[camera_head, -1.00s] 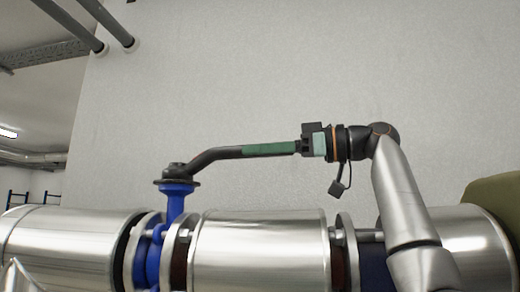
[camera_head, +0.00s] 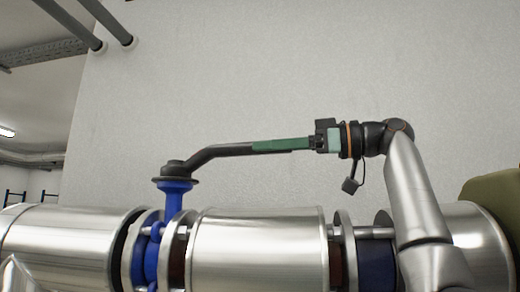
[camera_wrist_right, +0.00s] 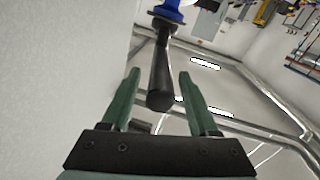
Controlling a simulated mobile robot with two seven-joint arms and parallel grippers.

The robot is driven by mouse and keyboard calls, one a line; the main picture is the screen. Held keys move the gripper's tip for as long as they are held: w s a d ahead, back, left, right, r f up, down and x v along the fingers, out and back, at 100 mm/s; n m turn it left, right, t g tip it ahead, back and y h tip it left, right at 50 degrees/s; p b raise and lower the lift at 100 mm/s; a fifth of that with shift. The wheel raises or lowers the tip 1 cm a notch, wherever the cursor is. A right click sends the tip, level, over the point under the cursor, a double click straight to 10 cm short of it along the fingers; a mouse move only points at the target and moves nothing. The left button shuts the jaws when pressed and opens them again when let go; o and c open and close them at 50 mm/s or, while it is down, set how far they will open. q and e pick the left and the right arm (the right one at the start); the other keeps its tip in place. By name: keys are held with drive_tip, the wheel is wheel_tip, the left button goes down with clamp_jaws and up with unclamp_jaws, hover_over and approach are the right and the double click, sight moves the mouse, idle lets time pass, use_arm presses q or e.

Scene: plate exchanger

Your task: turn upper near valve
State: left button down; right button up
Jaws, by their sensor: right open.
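The valve has a bent black lever handle (camera_head: 218,152) on a blue stem (camera_head: 174,196) above the pipe. The handle runs to the right from its round hub. My right gripper (camera_head: 257,146) comes from the right, level with the handle's free end, and its green fingers overlap that end. In the right wrist view, the open fingers of my gripper (camera_wrist_right: 159,73) stand on both sides of the black handle (camera_wrist_right: 160,75), with a gap on each side. The handle's rounded end points towards the palm. My left gripper is not in view.
Shiny metal-clad pipes (camera_head: 258,250) with flanges run along the bottom. A blue flanged valve body (camera_head: 153,255) sits below the stem. A plain pale wall (camera_head: 300,70) stands behind. The space above the handle is clear.

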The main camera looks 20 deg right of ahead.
drive_tip(key=v, duration=1)
